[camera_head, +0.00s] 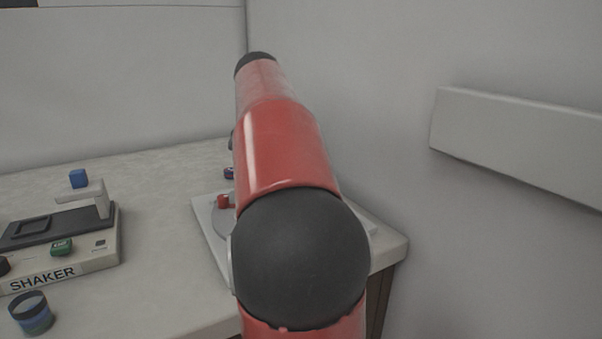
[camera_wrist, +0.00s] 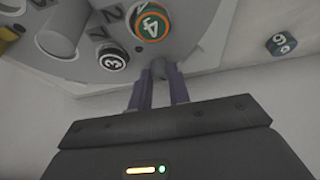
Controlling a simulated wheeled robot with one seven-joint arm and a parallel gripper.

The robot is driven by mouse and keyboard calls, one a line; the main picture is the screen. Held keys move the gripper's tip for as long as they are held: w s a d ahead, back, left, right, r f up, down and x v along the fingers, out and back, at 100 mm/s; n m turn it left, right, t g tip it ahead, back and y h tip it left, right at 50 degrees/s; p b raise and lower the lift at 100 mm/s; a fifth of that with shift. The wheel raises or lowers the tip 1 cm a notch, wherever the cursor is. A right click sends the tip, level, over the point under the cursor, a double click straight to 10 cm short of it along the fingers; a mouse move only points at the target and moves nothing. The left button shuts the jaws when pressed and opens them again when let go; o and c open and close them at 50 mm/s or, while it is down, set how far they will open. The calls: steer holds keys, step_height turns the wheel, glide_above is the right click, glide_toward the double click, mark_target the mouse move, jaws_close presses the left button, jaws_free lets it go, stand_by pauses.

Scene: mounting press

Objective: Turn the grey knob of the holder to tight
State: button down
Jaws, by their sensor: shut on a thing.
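In the wrist view the holder (camera_wrist: 205,45) is a pale grey round plate with numbered places at its rim. My gripper (camera_wrist: 159,80) has its two purple fingers shut on the small grey knob (camera_wrist: 159,68) at the plate's edge. Most of the knob is hidden between the fingertips. A round piece marked 4 (camera_wrist: 152,24), green with an orange ring, and a black piece marked 3 (camera_wrist: 112,58) sit on the plate close by. In the head view my red arm hides the gripper, the knob and most of the holder.
In the head view a shaker (camera_head: 60,250) and a small dark-rimmed jar (camera_head: 32,314) stand on the left of the bench (camera_head: 150,270). A wall stands close on the right.

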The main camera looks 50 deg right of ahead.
steer(key=m+g, duration=0.1)
steer(key=m, duration=0.1)
steer(key=m+g+y, duration=0.1)
steer(key=m, duration=0.2)
steer(key=shift+w+d+m, duration=0.1)
steer(key=shift+w+m, duration=0.05)
steer(key=shift+m, duration=0.15)
steer(key=m+y, duration=0.1)
steer(key=m, duration=0.1)
steer(key=m+g+y, duration=0.1)
steer(key=m, duration=0.2)
steer(key=shift+d+m, duration=0.1)
steer(key=shift+m, duration=0.2)
steer(key=c, duration=1.3)
jaws_free()
